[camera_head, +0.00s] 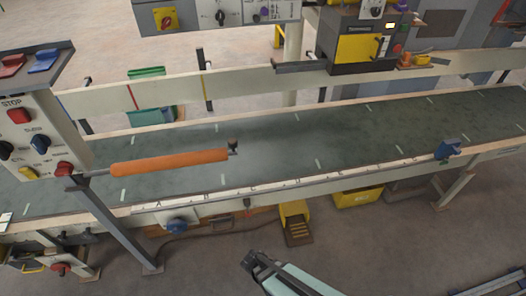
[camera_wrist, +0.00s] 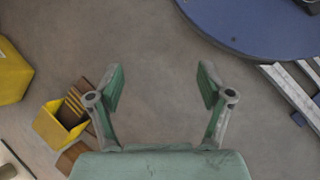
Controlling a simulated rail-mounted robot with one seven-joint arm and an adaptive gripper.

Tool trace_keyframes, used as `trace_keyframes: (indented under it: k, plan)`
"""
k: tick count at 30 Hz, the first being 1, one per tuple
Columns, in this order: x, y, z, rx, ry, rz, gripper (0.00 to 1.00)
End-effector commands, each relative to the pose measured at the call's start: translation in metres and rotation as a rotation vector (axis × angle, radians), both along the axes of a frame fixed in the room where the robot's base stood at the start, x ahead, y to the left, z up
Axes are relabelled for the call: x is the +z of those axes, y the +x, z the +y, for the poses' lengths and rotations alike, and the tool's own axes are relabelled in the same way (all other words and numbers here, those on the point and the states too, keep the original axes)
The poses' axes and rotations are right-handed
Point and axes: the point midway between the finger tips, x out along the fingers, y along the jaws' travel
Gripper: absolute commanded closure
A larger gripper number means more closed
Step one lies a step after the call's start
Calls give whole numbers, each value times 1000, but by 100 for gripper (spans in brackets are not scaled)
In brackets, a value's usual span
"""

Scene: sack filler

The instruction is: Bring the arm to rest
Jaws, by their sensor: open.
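My gripper (camera_wrist: 160,88) is open and empty in the wrist view, its two green fingers spread wide over bare grey floor. In the head view my gripper (camera_head: 258,266) shows at the bottom middle, in front of the conveyor and apart from it. Nothing is between the fingers or touching them.
The long conveyor (camera_head: 345,147) runs across the head view, with an orange roller handle (camera_head: 170,162) at its left. A yellow pedal (camera_head: 296,222) stands on the floor below. A blue round surface (camera_wrist: 265,25) is at the wrist view's upper right. The floor in front of the conveyor is mostly clear.

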Motion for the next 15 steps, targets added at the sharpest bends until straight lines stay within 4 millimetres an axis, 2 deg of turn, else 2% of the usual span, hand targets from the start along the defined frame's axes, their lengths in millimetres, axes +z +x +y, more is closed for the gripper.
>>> trace_keyframes:
  k: [1, 6, 15]
  plan:
    - [10, -12, -12, -112, 16, 8, 21]
    - [27, -42, -30, -440, 68, 41, 21]
    - [57, -72, -60, -819, 138, 94, 21]
